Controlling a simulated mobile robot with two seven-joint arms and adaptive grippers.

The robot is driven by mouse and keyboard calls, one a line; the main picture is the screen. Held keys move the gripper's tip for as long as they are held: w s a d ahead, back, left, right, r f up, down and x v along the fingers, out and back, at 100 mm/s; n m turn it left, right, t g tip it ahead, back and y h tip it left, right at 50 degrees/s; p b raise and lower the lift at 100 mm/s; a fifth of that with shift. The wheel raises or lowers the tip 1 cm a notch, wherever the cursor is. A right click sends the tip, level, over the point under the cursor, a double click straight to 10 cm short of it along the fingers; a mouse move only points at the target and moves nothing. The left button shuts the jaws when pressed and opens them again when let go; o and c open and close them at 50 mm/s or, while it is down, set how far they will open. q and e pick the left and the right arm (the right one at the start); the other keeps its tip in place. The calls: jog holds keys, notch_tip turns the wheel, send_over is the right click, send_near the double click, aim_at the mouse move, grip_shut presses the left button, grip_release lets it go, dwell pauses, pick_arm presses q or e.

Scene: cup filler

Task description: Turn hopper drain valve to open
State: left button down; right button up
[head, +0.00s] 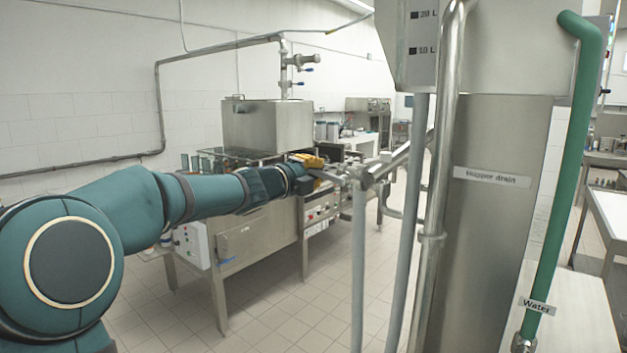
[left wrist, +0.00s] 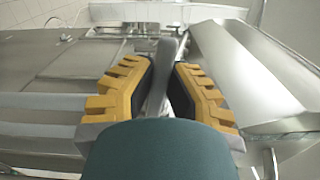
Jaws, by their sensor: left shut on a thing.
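My left arm reaches in from the left in the head view. Its yellow-fingered left gripper (head: 322,172) is at the hopper drain valve (head: 368,175), on the pipe left of the steel column. In the left wrist view, the fingers of the left gripper (left wrist: 163,85) are on both sides of a grey valve handle (left wrist: 162,75), shut on it. The handle runs roughly along the fingers. Its inner end is hidden by my gripper. A "Hopper drain" label (head: 491,177) is on the column. My right gripper is not in view.
The steel column (head: 490,240) and vertical pipes (head: 437,180) stand close right of my gripper. A green pipe (head: 560,180) labelled "Water" is further right. A steel machine (head: 255,235) stands behind my arm. The tiled floor (head: 290,325) in front is clear.

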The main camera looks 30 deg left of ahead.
pick_arm(q)
jog(key=shift+d+r+m, duration=0.1)
jog(key=shift+r+m, duration=0.45)
jog(key=shift+m, duration=0.25)
jog(key=c, duration=1)
grip_release()
jog(key=shift+o, duration=0.2)
jog(key=s, duration=1.2)
jog(key=shift+a, duration=0.45)
jog(key=shift+f, duration=0.1)
